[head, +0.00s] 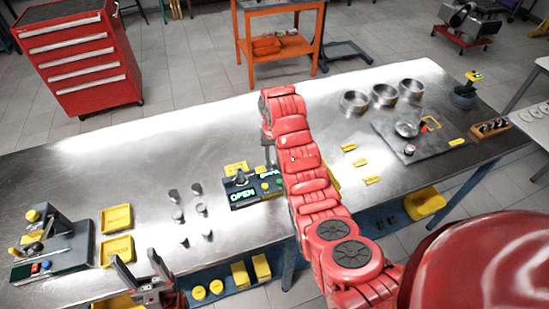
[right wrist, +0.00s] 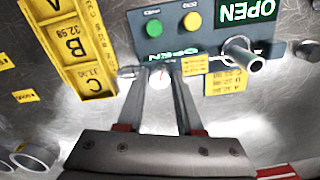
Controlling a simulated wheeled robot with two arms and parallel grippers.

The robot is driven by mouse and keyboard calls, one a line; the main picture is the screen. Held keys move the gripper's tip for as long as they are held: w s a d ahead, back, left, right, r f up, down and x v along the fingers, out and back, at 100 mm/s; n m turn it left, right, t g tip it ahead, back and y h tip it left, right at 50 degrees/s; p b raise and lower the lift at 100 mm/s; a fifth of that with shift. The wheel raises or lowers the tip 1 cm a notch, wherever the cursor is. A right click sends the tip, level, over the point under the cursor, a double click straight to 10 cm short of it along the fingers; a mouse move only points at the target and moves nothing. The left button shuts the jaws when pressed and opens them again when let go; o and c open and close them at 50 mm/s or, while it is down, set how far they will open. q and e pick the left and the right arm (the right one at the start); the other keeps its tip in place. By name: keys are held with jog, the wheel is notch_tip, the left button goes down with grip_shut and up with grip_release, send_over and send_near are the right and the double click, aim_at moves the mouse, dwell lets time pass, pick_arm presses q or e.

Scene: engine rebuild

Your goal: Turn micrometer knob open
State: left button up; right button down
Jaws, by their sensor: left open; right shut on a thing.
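The micrometer station (head: 238,185) stands near the front middle of the table, with a lit display reading OPEN. In the right wrist view its dark panel (right wrist: 213,27) shows a green button, a yellow button and the OPEN display (right wrist: 248,10). My right gripper (head: 267,148) reaches down at the station's back right side. In the right wrist view its fingers (right wrist: 160,72) are shut on the small pale round micrometer knob (right wrist: 160,77); the fingers partly hide it. A metal cylinder (right wrist: 243,56) projects from the panel beside it. My left gripper (head: 146,277) is open and empty at the front edge.
Several small metal cylinders (head: 178,216) stand left of the station. Yellow trays (head: 117,219) and a press-like fixture (head: 60,240) are further left. Metal rings (head: 383,95) and a grey plate (head: 400,145) lie to the right. A yellow lettered tray (right wrist: 75,48) lies beside the right gripper.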

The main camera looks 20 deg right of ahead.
aim_at(274, 161)
jog(key=shift+m, duration=0.6)
jog(key=c, duration=0.5)
grip_release()
jog(key=shift+c, duration=0.2)
notch_tip(274, 161, up, 7)
jog(key=p, duration=0.6)
jog(key=shift+a+r, duration=0.1)
jog(key=shift+r, duration=0.05)
notch_tip(274, 161, up, 10)
